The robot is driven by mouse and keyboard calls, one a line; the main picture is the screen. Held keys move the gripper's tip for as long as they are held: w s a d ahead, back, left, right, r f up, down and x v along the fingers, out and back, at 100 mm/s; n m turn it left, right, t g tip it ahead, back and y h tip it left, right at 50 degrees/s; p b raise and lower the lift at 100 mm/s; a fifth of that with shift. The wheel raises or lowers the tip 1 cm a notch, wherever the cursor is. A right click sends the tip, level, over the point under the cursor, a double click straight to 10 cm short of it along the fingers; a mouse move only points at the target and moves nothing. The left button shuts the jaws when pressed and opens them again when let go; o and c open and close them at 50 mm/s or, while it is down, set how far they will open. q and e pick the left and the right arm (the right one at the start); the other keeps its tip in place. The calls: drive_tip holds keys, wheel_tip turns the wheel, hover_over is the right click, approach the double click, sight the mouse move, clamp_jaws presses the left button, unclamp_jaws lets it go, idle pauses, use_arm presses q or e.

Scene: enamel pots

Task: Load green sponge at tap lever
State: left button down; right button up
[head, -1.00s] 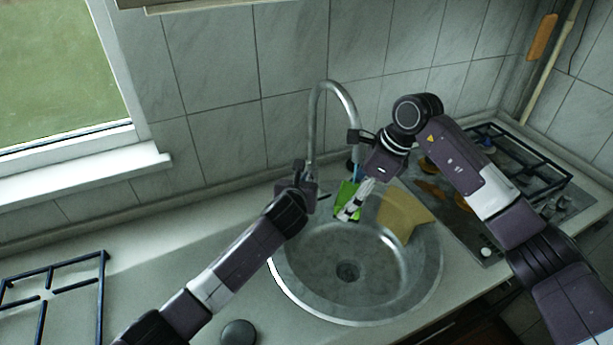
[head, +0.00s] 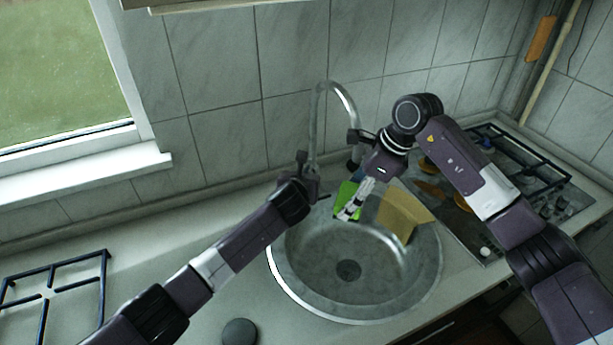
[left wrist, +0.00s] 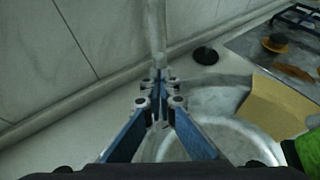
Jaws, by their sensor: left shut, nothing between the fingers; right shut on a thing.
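The green sponge (head: 346,194) is at the back rim of the sink, in the fingers of my right gripper (head: 352,203), which is shut on it. A green edge of it shows at the right of the left wrist view (left wrist: 308,150). The tall grey tap (head: 316,125) rises behind the sink. My left gripper (head: 309,172) is shut and empty at the lower part of the tap. In the left wrist view its fingertips (left wrist: 160,90) meet just in front of the tap column (left wrist: 155,30). I cannot make out the lever clearly; the gripper covers that area.
The round metal sink (head: 290,290) lies below both grippers. A tan cloth (head: 402,213) hangs over its back right rim. A gas hob (head: 540,185) is at the right and a black grate (head: 52,292) at the left. The counter between grate and sink is mostly clear.

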sight(354, 222)
use_arm(q)
drive_tip(key=shift+w+r, duration=0.25)
drive_tip(key=shift+r, duration=0.3)
drive_tip(key=shift+s+f, duration=0.1)
use_arm(e)
drive_tip(key=shift+w, duration=0.1)
use_arm(q)
drive_tip(key=shift+s+a+f, duration=0.1)
drive_tip(key=shift+s+f, duration=0.3)
drive_tip(key=shift+f, duration=0.2)
use_arm(e)
drive_tip(key=shift+w+f, duration=0.15)
drive_tip(key=shift+w, duration=0.1)
use_arm(q)
drive_tip(key=shift+s, duration=0.5)
drive_tip(key=v, duration=1.2)
drive_tip(key=shift+s+a+r, duration=0.15)
drive_tip(key=shift+a+r, duration=0.05)
drive_tip(key=shift+r, duration=0.1)
use_arm(e)
drive_tip(key=shift+s, duration=0.1)
drive_tip(key=shift+s, duration=1.9)
use_arm(q)
drive_tip(key=shift+r, duration=0.1)
use_arm(e)
drive_tip(key=shift+s+a, duration=0.1)
drive_tip(key=shift+s, duration=2.05)
